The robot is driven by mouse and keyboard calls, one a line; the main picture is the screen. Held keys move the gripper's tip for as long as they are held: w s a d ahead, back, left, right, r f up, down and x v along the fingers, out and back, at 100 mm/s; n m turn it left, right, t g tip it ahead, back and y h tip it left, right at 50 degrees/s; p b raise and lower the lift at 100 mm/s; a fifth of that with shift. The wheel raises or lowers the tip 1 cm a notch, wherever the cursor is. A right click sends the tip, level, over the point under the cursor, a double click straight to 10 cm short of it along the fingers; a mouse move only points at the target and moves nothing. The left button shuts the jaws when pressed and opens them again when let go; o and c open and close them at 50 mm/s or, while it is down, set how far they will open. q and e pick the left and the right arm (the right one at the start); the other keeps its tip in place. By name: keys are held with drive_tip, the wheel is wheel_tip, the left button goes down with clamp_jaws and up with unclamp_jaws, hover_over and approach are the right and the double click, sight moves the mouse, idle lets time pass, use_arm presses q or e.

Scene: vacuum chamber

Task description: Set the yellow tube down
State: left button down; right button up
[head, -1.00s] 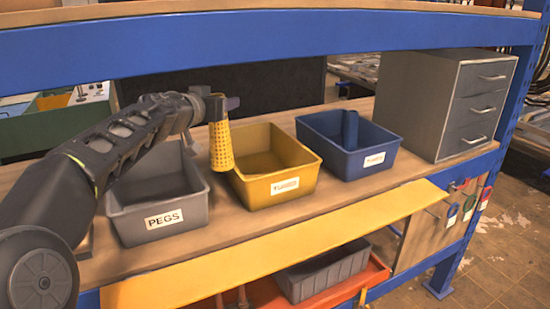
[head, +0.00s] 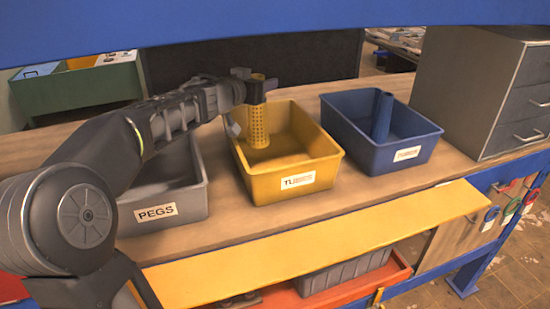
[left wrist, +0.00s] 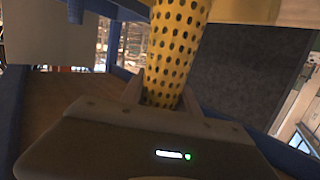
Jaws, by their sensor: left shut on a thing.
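The yellow tube (head: 258,124) is perforated and stands upright in the head view, its lower end within the back left part of the yellow bin (head: 296,187). I cannot tell whether it touches the bin floor. My left gripper (head: 256,89) is shut on the tube near its top. In the left wrist view the tube (left wrist: 174,48) runs up between the fingers of the left gripper (left wrist: 163,98). My right gripper is not in view.
A grey bin labelled PEGS (head: 160,212) is on the left, partly behind my left arm. A blue bin (head: 404,158) holding a blue tube (head: 382,116) is on the right. A grey drawer cabinet (head: 470,80) stands at the far right. A blue beam (head: 250,22) crosses above.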

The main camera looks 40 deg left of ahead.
sight(263, 119)
use_arm(q)
drive_tip(key=shift+f, duration=1.3)
wheel_tip(263, 119, down, 4)
drive_tip(key=shift+w+r+b, duration=0.1)
drive_tip(key=shift+b, duration=1)
drive_tip(key=shift+r, duration=0.1)
wheel_tip(263, 119, down, 4)
drive_tip(key=shift+b, duration=1.25)
drive_tip(key=c, duration=0.9)
unclamp_jaws()
drive_tip(key=shift+r, duration=0.1)
